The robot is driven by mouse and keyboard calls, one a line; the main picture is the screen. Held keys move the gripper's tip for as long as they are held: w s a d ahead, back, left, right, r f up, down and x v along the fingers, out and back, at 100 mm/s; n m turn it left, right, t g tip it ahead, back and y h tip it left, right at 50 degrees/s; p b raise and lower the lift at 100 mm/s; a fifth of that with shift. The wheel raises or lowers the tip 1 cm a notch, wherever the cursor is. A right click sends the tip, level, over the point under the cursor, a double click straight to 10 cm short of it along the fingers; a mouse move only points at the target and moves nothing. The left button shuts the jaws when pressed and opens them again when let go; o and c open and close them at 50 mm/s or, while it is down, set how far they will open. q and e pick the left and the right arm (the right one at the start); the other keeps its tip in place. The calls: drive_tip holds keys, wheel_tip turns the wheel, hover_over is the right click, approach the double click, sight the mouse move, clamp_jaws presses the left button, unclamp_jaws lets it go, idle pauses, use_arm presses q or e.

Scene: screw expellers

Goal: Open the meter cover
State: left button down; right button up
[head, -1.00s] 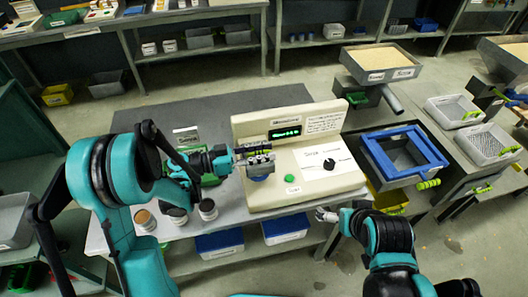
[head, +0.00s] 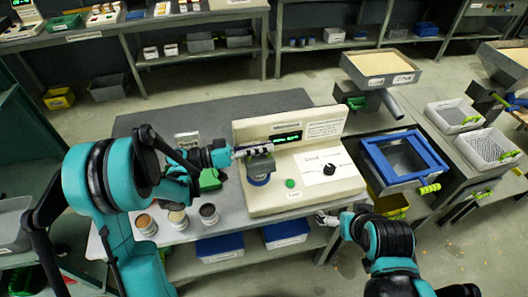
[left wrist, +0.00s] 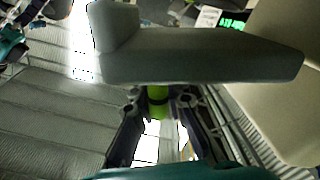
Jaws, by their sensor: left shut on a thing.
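The meter is a cream bench unit (head: 305,190) with a lit green display, a black dial and a green button. My left gripper (head: 238,153) is at the cover's left side. In the left wrist view the grey cover (left wrist: 200,60) spans the top, with a green handle (left wrist: 157,103) between my left fingers, which are shut on it. My right gripper (head: 325,218) is empty in front of the unit; its opening is too small to judge.
Several small sample jars (head: 178,217) stand at the table's front left. A green block (head: 210,180) sits behind them. A blue-framed sieve (head: 403,157) is to the right of the meter. Blue bins (head: 220,245) are on the shelf below.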

use_arm(q)
drive_tip(key=shift+w+a+r+n, duration=0.15)
drive_tip(key=shift+w+r+n, duration=0.4)
drive_tip(key=shift+n, duration=0.35)
drive_tip(key=shift+w+a+r, duration=0.15)
drive_tip(key=shift+w+r, duration=0.15)
drive_tip(key=shift+w, duration=0.1)
drive_tip(key=c, duration=1.6)
unclamp_jaws()
drive_tip(key=shift+w, duration=0.1)
drive_tip(key=v, duration=1.2)
